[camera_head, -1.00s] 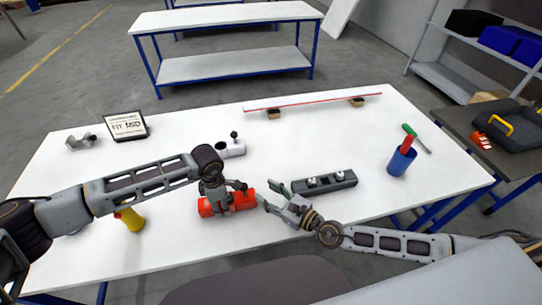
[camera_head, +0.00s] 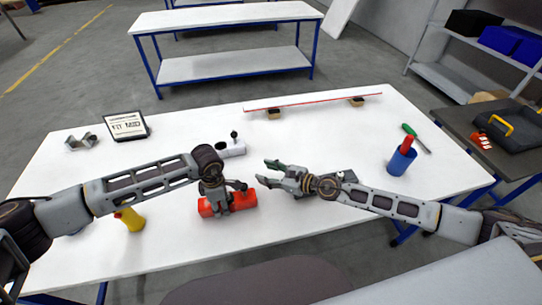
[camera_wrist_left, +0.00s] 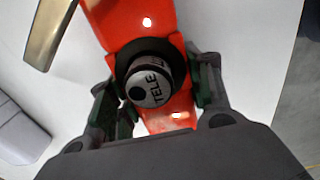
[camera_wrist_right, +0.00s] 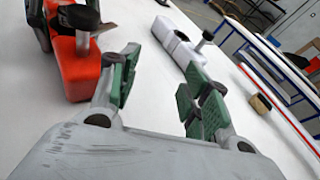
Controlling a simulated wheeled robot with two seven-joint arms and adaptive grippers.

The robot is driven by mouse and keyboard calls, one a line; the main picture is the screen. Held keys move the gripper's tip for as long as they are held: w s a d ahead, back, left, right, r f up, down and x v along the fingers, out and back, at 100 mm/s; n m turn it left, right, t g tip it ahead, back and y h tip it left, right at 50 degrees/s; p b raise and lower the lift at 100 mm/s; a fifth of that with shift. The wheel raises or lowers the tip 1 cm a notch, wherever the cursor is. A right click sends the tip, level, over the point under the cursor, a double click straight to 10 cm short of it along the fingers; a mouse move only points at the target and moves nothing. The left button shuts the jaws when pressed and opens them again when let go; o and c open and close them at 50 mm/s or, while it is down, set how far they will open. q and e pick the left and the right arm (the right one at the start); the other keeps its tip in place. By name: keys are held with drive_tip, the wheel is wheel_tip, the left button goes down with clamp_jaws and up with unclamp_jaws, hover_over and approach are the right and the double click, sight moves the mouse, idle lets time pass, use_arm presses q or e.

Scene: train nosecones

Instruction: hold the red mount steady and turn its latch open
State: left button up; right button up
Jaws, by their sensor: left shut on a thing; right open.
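The red mount (camera_head: 243,201) lies on the white table, left of centre. My left gripper (camera_head: 222,194) is shut on it from above. In the left wrist view its fingers flank the red mount (camera_wrist_left: 157,120), around a round black-and-silver part marked "TELE" (camera_wrist_left: 148,85). My right gripper (camera_head: 268,173) is open and empty, up and to the right of the mount in the head view. In the right wrist view the red mount (camera_wrist_right: 75,75) is left of the open fingers (camera_wrist_right: 160,90), apart from them.
A white part with a dark knob (camera_head: 235,148) stands behind the mount. A blue cup (camera_head: 401,161), a green screwdriver (camera_head: 417,138), a yellow object (camera_head: 130,219), a sign (camera_head: 126,125) and a long red-edged strip (camera_head: 310,102) are on the table. The front right of the table is clear.

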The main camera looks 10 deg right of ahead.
drive_tip(key=shift+w+f+n+g, duration=0.25)
drive_tip(key=shift+w+n+g, duration=0.3)
drive_tip(key=shift+w+g, duration=0.3)
drive_tip(key=shift+w+f+n+g, duration=0.2)
drive_tip(key=shift+w+n+g, duration=0.35)
drive_tip(key=shift+w+g, duration=0.25)
drive_tip(key=shift+w+f+n+g+y, duration=0.15)
drive_tip(key=shift+w+n+g+y, duration=0.2)
drive_tip(key=shift+g, duration=0.4)
drive_tip(key=shift+a+f+n+g, duration=0.1)
drive_tip(key=shift+n+g, duration=0.35)
drive_tip(key=shift+g, duration=0.05)
drive_tip(key=shift+s+a+n+g, duration=0.1)
drive_tip(key=shift+n+g, duration=0.6)
drive_tip(key=shift+g, duration=0.3)
drive_tip(key=shift+s+a+r+n+g+y, duration=0.1)
drive_tip(key=shift+s+r+n+g+y, duration=0.1)
drive_tip(key=shift+n+g, duration=0.35)
drive_tip(key=shift+s+r+n+g+y, duration=0.1)
drive_tip(key=shift+r+n+g, duration=0.2)
drive_tip(key=shift+g, duration=0.45)
wheel_tip(320, 180, up, 7)
drive_tip(key=s+d+n+g, duration=0.1)
drive_tip(key=d+n+g, duration=0.1)
drive_tip(key=n+g, duration=0.3)
drive_tip(key=shift+s+g, duration=0.25)
drive_tip(key=shift+g, duration=0.45)
